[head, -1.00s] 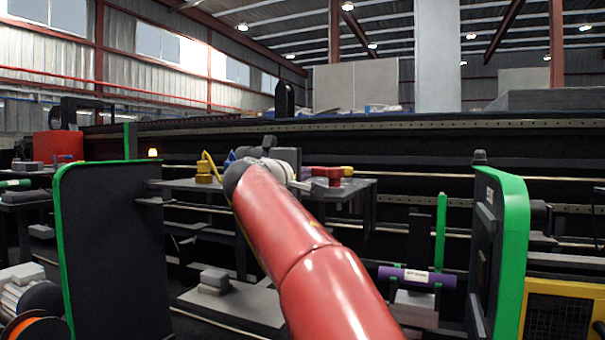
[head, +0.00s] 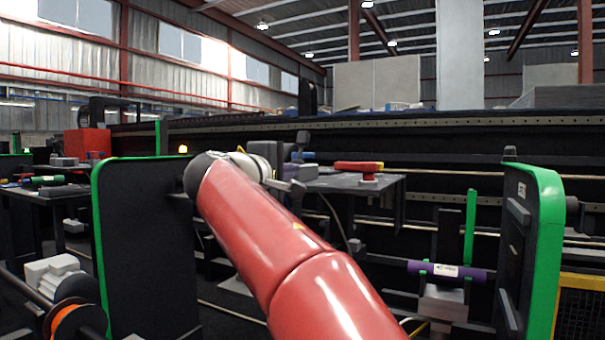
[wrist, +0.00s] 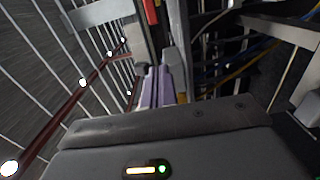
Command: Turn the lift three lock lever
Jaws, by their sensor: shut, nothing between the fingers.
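I cannot make out the lift three lock lever for certain in either view. In the head view, my gripper (head: 294,190) is small, at the end of my red arm, in front of a dark table. It is shut and looks empty, partly hidden by my own wrist. A red piece with a yellow end (head: 358,166) lies on that table, right of my gripper. In the wrist view, my gripper (wrist: 160,75) points away from its grey body, and a purple strip (wrist: 165,85) shows around the fingers. A small red part (wrist: 151,12) is at the top.
A green-edged black panel (head: 145,250) stands left of my arm, and another (head: 540,240) stands at the right. A purple roller (head: 446,270) sits low near the right panel. The dark table (head: 385,182) is behind my gripper. Rails cross the background.

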